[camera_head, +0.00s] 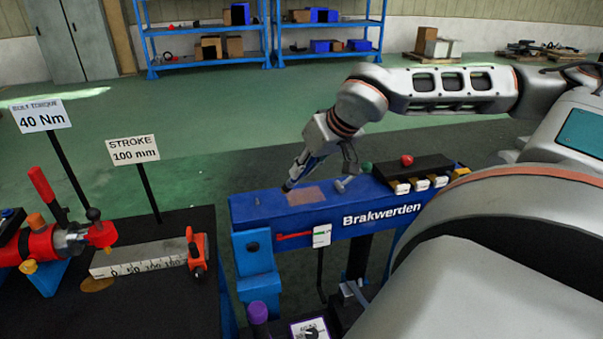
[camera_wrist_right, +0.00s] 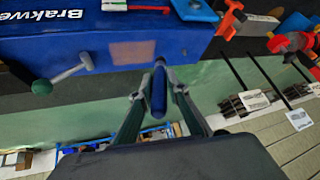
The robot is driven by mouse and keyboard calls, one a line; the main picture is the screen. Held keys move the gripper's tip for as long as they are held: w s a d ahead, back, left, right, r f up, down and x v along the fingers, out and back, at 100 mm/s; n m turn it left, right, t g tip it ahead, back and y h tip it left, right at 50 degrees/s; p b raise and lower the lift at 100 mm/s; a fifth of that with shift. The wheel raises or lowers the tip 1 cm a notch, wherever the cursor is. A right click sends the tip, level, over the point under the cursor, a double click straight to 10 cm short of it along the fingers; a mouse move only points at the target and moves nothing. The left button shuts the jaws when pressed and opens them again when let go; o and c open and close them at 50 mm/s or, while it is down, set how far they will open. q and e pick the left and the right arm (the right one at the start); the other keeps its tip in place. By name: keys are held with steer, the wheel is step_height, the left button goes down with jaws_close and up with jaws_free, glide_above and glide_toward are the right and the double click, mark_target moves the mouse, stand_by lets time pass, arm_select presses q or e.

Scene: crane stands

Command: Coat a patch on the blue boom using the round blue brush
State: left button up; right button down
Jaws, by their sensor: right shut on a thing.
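The blue boom (camera_head: 262,207) lies across the middle of the head view, with "Brakwerden" on its side. A brownish rectangular patch (camera_head: 306,195) is on its top face; the patch also shows in the right wrist view (camera_wrist_right: 133,52). My right gripper (camera_head: 298,176) is over the boom at the patch's far left edge. It is shut on the round blue brush (camera_wrist_right: 159,90), whose blue body shows between the fingers. The brush's tip is close to the boom beside the patch; I cannot tell whether it touches. My left gripper is not in view.
A grey crank with a dark green knob (camera_wrist_right: 42,87) is on the boom beside the patch. A black box with a red button (camera_head: 407,160) stands farther right. A bench with a ruler block (camera_head: 140,258) and signs is at left. Blue shelves (camera_head: 205,62) stand far behind.

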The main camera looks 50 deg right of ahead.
steer(key=shift+s+d+r, duration=0.1)
steer(key=shift+d+r, duration=0.05)
steer(key=shift+r, duration=0.45)
steer(key=shift+r+p, duration=0.35)
steer(key=shift+p, duration=0.15)
steer(key=shift+r+p, duration=0.5)
steer(key=shift+r, duration=0.25)
steer(key=shift+r+p, duration=0.65)
steer(key=shift+r, duration=0.3)
steer(key=shift+a+f, duration=0.1)
steer(key=shift+a, duration=0.15)
